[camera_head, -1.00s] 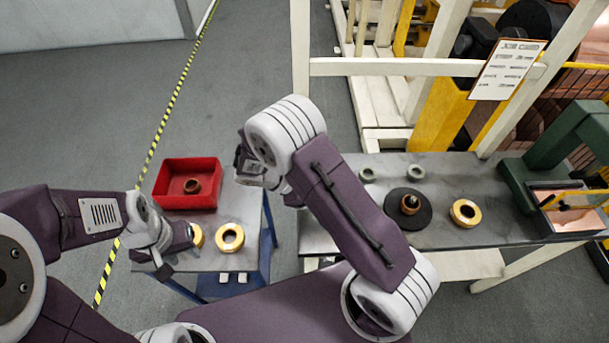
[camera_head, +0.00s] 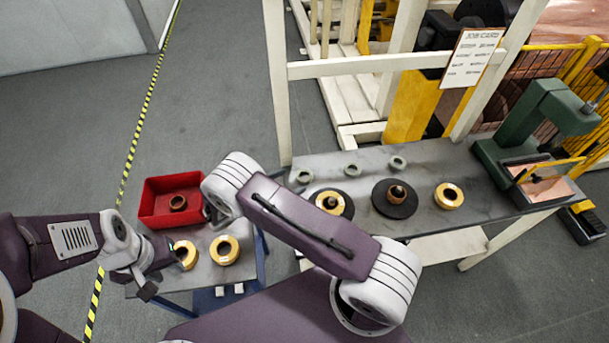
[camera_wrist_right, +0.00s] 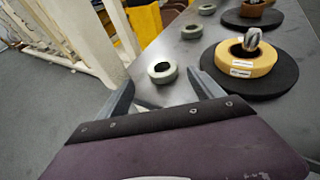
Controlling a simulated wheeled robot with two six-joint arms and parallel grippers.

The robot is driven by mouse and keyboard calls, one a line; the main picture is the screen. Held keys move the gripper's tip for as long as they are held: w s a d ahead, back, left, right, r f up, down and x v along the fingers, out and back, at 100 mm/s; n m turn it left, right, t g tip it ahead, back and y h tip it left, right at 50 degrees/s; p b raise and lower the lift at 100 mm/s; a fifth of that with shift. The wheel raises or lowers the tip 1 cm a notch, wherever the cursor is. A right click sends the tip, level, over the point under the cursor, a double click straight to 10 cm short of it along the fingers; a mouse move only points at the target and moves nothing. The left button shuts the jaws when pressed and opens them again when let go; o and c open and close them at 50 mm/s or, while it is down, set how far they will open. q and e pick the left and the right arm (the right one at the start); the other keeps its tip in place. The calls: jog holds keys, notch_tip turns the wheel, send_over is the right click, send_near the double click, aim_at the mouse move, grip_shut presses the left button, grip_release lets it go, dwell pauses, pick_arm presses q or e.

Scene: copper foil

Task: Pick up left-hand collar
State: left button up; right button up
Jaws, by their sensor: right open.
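Three small grey-green collars stand in a row on the grey bench. The left-hand collar (camera_head: 304,176) is just right of my right forearm; the others are the middle collar (camera_head: 351,170) and the right-hand collar (camera_head: 397,162). In the right wrist view the nearest collar (camera_wrist_right: 162,73) lies on the bench top, in line with the gap between the fingers of my right gripper (camera_wrist_right: 160,84). That gripper is open and empty; the head view hides it behind the arm. My left gripper (camera_head: 158,270) is beside a gold ring on the small table, its fingers unclear.
A black disc with a gold ring (camera_head: 332,203) stands near the left-hand collar. A second black disc (camera_head: 395,199), a loose gold ring (camera_head: 448,196) and a green press (camera_head: 540,125) are farther right. A white post (camera_head: 277,90) rises at the bench's left edge. A red bin (camera_head: 152,205) is left.

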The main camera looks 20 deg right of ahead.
aim_at(301, 175)
jog(key=shift+w+d+f, duration=0.1)
jog(key=shift+d+f, duration=0.05)
jog(key=shift+d, duration=0.4)
jog(key=p+x, duration=0.2)
jog(key=x, duration=0.2)
jog(key=shift+d, duration=0.45)
jog(key=shift+a, duration=0.15)
jog(key=c, duration=0.9)
grip_shut()
jog(key=shift+r, duration=0.5)
notch_tip(301, 175, up, 3)
jog(key=shift+b, duration=0.4)
jog(key=s+d+r, duration=0.1)
jog(key=d+r, duration=0.2)
jog(key=d, duration=0.2)
jog(key=s+d+r+b, duration=0.1)
jog(key=d+r, duration=0.3)
jog(key=d, duration=0.2)
jog(key=shift+s+d, duration=0.15)
jog(key=shift+d, duration=0.1)
